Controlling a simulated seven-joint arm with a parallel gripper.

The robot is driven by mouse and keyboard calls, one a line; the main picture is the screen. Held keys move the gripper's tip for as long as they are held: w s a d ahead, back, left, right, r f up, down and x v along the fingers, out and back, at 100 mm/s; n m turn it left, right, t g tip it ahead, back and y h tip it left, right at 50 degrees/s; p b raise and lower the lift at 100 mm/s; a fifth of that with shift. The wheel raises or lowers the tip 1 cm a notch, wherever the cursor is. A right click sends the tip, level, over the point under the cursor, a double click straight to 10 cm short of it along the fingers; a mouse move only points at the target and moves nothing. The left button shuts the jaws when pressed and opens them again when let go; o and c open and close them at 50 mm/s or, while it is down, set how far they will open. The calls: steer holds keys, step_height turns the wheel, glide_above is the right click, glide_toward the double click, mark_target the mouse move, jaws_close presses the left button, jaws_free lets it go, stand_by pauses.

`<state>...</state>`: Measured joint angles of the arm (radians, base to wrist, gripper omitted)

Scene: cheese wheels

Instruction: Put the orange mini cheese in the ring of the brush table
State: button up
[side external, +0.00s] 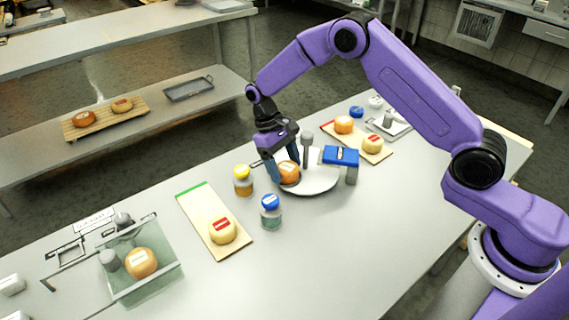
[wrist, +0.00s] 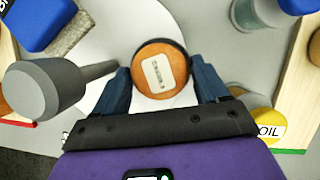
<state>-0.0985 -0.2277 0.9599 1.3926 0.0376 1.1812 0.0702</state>
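The orange mini cheese (side external: 289,173) is at the left part of a white round plate, the brush table (side external: 318,187). In the wrist view the cheese (wrist: 161,72) lies flat, pale label up, with a dark ring edge showing along its upper right side. The brush table's disc (wrist: 110,28) is beneath it. My gripper (side external: 284,170) points down over the cheese. In the wrist view my gripper (wrist: 161,80) has a finger on each side, seemingly touching it. The rest of the ring is hidden by the cheese and fingers.
A grey post (side external: 307,147) and a blue block (side external: 341,156) stand by the plate. Boards with cheeses (side external: 222,231) (side external: 343,125) lie either side. A glass box (side external: 150,285) is at lower left.

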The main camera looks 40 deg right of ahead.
steer(key=v, duration=1.2)
steer(key=shift+r, duration=0.15)
steer(key=shift+s, duration=0.1)
steer(key=s+r+n+t, duration=0.1)
steer(key=s+r+n, duration=0.2)
steer(key=s, duration=0.6)
steer(key=s+r+n+t, duration=0.2)
steer(key=s+r, duration=0.2)
steer(key=s, duration=0.5)
steer(key=s+d+f+n, duration=0.1)
steer(key=s+d, duration=0.4)
steer(key=s, duration=0.5)
steer(key=s+d+f+n+t+y, duration=0.1)
steer(key=s+d+n, duration=0.2)
steer(key=s, duration=0.6)
steer(key=shift+s+d+f+n+t+y, duration=0.3)
steer(key=shift+s+d+n, duration=0.1)
steer(key=shift+d, duration=0.75)
